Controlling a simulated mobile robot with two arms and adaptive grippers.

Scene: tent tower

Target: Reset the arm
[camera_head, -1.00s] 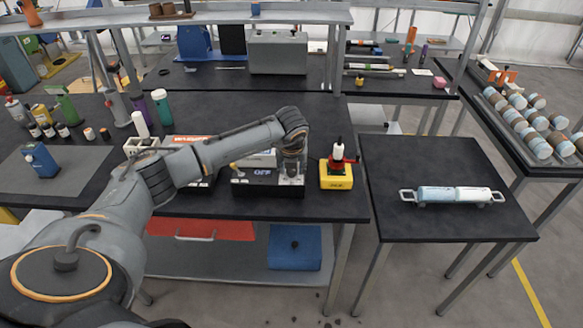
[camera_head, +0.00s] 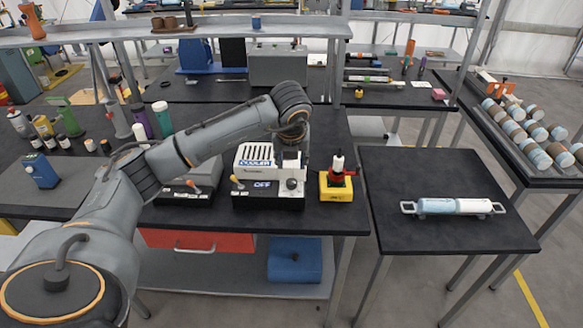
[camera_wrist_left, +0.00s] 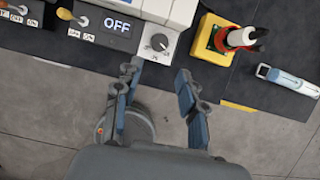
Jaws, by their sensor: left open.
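My left arm comes in from the left in the head view and reaches over the black bench. My left gripper (camera_wrist_left: 158,100) is open and empty in the left wrist view, its two fingers spread apart. It is close to the knob (camera_wrist_left: 159,42) on the white cooler unit (camera_head: 262,172), whose black front panel (camera_head: 268,196) reads OFF. In the head view the fingers are mostly hidden by the wrist, in front of the unit's right side. I cannot tell if a finger touches the unit. My right gripper is not in view.
A yellow box with a red-and-white top (camera_head: 337,184) stands just right of the unit. A handled blue-and-white cylinder (camera_head: 455,206) lies on the small right table (camera_head: 440,240). A rack of several cylinders (camera_head: 535,140) is at far right. Several bottles stand at left.

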